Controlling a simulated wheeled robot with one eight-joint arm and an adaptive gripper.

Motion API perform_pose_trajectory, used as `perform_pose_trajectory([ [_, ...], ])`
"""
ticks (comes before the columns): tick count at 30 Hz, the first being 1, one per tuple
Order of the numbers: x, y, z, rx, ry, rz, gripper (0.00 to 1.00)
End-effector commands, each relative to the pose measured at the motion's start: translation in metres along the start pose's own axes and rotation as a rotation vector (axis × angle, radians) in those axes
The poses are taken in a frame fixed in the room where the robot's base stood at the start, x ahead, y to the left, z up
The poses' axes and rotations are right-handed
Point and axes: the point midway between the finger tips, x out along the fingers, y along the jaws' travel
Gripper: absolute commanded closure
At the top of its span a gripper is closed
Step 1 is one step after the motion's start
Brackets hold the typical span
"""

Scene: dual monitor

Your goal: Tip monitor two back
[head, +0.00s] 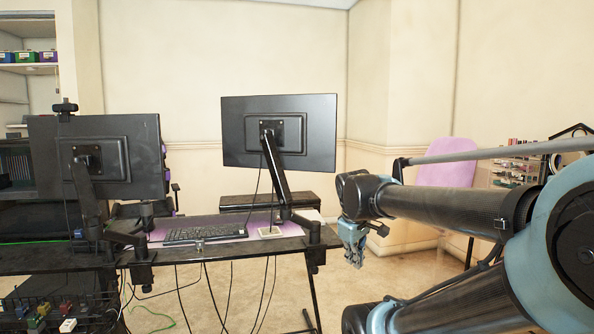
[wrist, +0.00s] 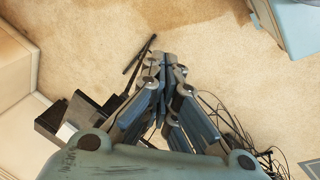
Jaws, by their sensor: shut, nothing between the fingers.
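Two black monitors show in the head view, seen from behind. One monitor (head: 305,150) stands at the centre on a black arm (head: 278,178), its panel close to upright. The other monitor (head: 140,155) is at the left on its own black arm. I cannot tell from the pictures which is monitor two. My gripper (head: 352,258) points down, shut and empty, to the right of the desk end and lower right of the centre monitor, apart from both. In the wrist view my gripper (wrist: 165,60) is above the floor, and no monitor is clearly recognisable.
A desk (head: 210,229) carries a keyboard (head: 205,233) below the monitors. Cables (head: 225,290) hang under it. A purple chair (head: 447,160) stands at the right, behind my arm. Bare floor (wrist: 215,55) lies below my gripper. A cream wall closes the back.

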Motion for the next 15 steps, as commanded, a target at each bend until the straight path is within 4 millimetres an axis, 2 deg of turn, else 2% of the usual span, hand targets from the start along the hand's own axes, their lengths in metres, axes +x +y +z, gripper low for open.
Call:
perform_pose_trajectory([
  [1, -0.013, 0.013, -0.02, -0.122, 0.005, 0.026, 1.0],
  [6, -0.052, 0.05, -0.084, -0.546, 0.0, 0.123, 1.0],
  [11, -0.087, 0.077, -0.149, -0.943, -0.027, 0.218, 1.0],
  [15, -0.117, 0.092, -0.211, -1.288, -0.068, 0.305, 1.0],
])
